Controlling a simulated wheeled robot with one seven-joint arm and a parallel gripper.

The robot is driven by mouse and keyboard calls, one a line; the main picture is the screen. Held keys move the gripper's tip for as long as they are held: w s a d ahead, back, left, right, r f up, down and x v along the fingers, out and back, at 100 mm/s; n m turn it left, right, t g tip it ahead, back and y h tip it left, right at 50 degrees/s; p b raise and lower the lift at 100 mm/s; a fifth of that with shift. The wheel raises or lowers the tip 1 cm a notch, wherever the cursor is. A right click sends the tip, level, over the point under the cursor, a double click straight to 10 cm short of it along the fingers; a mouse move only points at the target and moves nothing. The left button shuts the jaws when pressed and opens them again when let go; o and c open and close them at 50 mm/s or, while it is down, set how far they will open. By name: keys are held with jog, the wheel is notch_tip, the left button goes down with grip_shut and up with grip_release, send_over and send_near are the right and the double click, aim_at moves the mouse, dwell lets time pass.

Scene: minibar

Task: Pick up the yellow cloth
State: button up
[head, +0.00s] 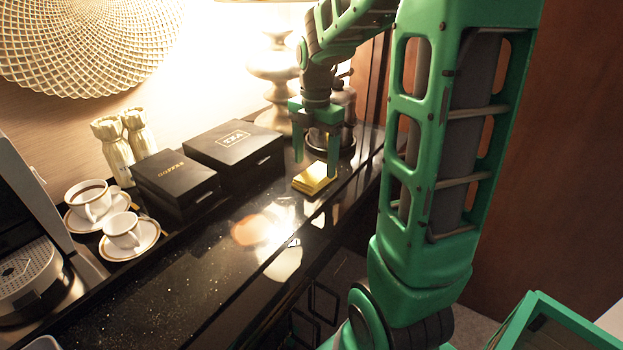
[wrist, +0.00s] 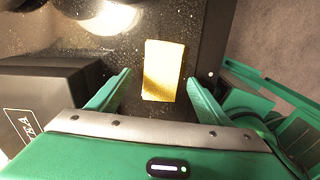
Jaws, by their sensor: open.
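The yellow cloth (head: 314,178) is a small folded square lying flat on the dark glossy counter. It also shows in the wrist view (wrist: 163,71), lying between and a little beyond the two fingers. My gripper (head: 315,166) points down over the cloth with its fingers spread. In the wrist view my gripper (wrist: 158,88) is open and empty, with one finger to each side of the cloth. In the head view the right finger stands close by the cloth's right edge; whether it touches cannot be told.
A black tea box (head: 234,148) stands left of the cloth, with a smaller black box (head: 176,182) beside it. A lamp (head: 274,75) and a metal pot (head: 343,108) stand behind. Cups on saucers (head: 124,232) are at left. The counter's front is clear.

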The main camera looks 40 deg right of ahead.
aim_at(314, 173)
jog(key=shift+s+f, duration=0.1)
jog(key=shift+f, duration=1.5)
jog(key=c, duration=1.1)
jog(key=shift+r, duration=0.15)
notch_tip(314, 173, up, 4)
jog(key=shift+a+r, duration=0.15)
jog(key=a+r, duration=0.2)
jog(key=a, duration=0.1)
jog(key=s+a+r, duration=0.1)
jog(key=a+r, duration=0.1)
jog(key=a, duration=0.2)
jog(key=s+a+r, duration=0.1)
jog(key=a+r, duration=0.1)
jog(key=a, duration=0.2)
jog(key=shift+s+a+r, duration=0.1)
jog(key=shift+s+r, duration=0.1)
